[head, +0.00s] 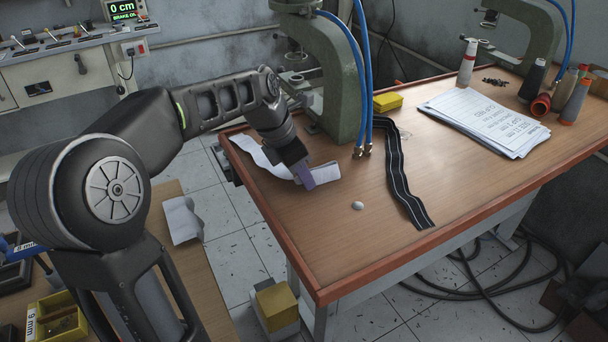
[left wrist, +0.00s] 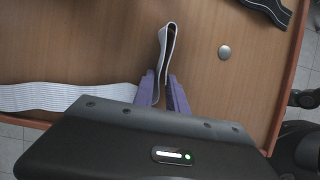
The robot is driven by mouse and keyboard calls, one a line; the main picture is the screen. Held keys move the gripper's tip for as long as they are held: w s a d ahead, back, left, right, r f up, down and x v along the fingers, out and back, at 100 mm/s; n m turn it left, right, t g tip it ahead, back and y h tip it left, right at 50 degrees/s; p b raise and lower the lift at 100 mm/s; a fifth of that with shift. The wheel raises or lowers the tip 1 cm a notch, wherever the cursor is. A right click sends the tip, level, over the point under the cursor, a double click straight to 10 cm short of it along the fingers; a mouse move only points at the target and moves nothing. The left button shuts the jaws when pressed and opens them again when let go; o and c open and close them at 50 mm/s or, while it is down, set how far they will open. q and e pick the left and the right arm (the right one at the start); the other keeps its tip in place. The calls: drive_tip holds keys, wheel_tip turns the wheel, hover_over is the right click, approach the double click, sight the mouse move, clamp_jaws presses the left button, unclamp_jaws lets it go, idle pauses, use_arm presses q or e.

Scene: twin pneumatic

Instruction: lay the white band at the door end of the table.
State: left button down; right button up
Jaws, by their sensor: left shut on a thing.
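The white band (head: 258,153) lies along the left edge of the wooden table (head: 330,225), near the green press. In the left wrist view the white band (left wrist: 45,97) runs flat along the table edge to my gripper, and a folded loop of it stands out beyond the fingers. My left gripper (head: 306,176), with purple fingertips, is shut on the band close to the table top. The left fingers also show in the left wrist view (left wrist: 166,95). The part of the band between the fingers is partly hidden. My right gripper is not in view.
A black striped band (head: 399,178) lies right of the green press (head: 340,80). A small metal disc (head: 358,206) lies near the gripper. A yellow block (head: 388,102), a paper stack (head: 483,120) and several spools stand farther back. The table's front right is clear.

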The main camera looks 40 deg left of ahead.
use_arm(q)
drive_tip(key=shift+f, duration=0.15)
drive_tip(key=c, duration=1.3)
unclamp_jaws()
drive_tip(key=shift+c, duration=0.2)
drive_tip(key=p+v, duration=0.1)
drive_tip(key=v, duration=1.1)
drive_tip(key=shift+a, duration=0.1)
